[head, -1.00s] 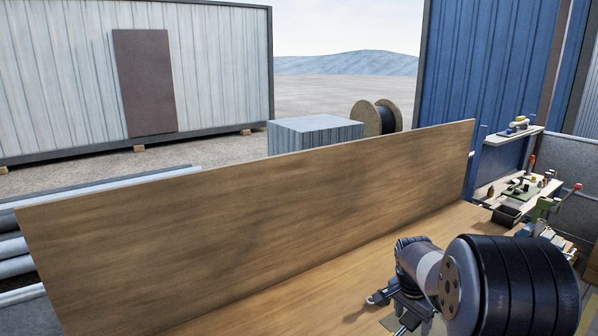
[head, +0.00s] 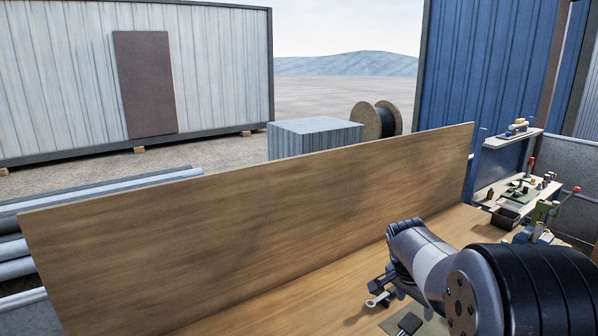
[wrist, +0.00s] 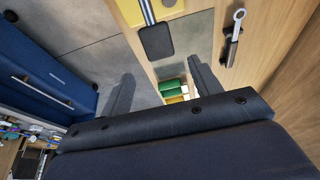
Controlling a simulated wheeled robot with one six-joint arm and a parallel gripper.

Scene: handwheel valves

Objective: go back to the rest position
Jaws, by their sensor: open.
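My gripper (wrist: 162,70) is open, with its two dark fingers apart and nothing between them in the wrist view. In the head view my arm reaches over the bench at the lower right, and its wrist hides most of the gripper. A bar with a black grip (wrist: 156,38) on a yellow base lies beyond the fingers, apart from them. The black grip also shows in the head view (head: 409,322). A small silver lever (wrist: 237,30) on a dark mount is to the right of the fingers; it also shows in the head view (head: 377,299). No handwheel is clearly visible.
A tall wooden panel (head: 250,230) stands along the back of the wooden bench (head: 310,305). A side shelf with tools and a black bin (head: 507,216) is at the right. A blue cabinet (wrist: 45,75) stands at the left in the wrist view. The bench left of my arm is clear.

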